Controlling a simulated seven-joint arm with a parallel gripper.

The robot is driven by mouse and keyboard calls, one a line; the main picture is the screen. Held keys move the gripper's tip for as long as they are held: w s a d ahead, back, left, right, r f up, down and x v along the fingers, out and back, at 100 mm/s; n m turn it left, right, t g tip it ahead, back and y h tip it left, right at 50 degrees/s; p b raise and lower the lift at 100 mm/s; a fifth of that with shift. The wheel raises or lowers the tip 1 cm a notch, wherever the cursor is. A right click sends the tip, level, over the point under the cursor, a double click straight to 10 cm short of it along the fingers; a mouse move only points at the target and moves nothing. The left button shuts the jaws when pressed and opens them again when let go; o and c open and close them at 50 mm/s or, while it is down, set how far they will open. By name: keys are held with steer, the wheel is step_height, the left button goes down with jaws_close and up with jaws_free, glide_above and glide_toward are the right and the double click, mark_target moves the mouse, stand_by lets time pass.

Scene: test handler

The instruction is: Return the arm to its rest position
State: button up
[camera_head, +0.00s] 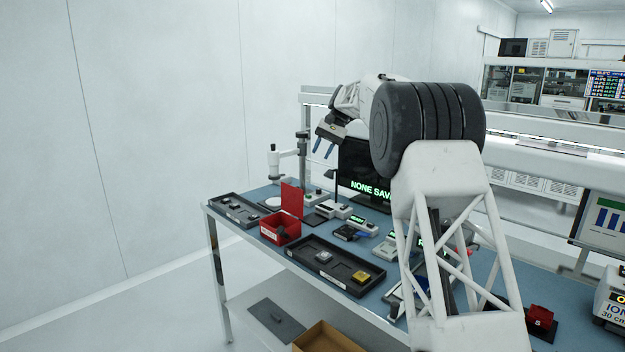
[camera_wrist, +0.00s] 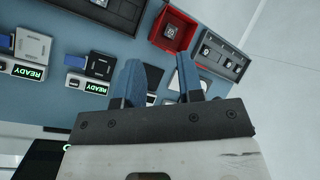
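My gripper (camera_head: 321,154) is raised well above the back of the blue-topped bench (camera_head: 262,189), its two blue fingers pointing down. The fingers are apart with nothing between them. In the wrist view the open gripper (camera_wrist: 158,64) shows over the bench, with a clear gap between its fingers. My arm reaches from the lower right up and over to the left, and hides part of the bench's right side.
Under the arm are a red open-lid bin (camera_head: 281,229), a black tray with chips (camera_head: 312,262), a smaller black tray (camera_head: 231,207), a microscope (camera_head: 302,158), a monitor (camera_head: 362,170) and several test units. The air left of the gripper is clear.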

steer(key=s+d+r+t+h, duration=0.1)
steer(key=s+d+r, duration=0.15)
steer(key=s, duration=0.95)
steer(key=s+d+r+t+h, duration=0.1)
steer(key=s+d, duration=0.3)
steer(key=s, duration=0.7)
steer(key=s+d+r+t+h, duration=0.1)
steer(key=s+d, duration=0.2)
steer(key=s, duration=0.9)
steer(key=s+d+f+t+h, duration=0.1)
steer(key=s+f, duration=0.4)
steer(key=s, duration=0.6)
steer(key=s+d+f+t, duration=0.1)
steer(key=s+d+f, duration=0.2)
steer(key=s, duration=0.9)
steer(key=s+d+f+t+h, duration=0.1)
steer(key=s+f, duration=0.7)
steer(key=s, duration=0.4)
steer(key=shift+d+f+n+h, duration=0.3)
steer(key=shift+d+f+n, duration=0.05)
steer(key=shift+d+n, duration=0.05)
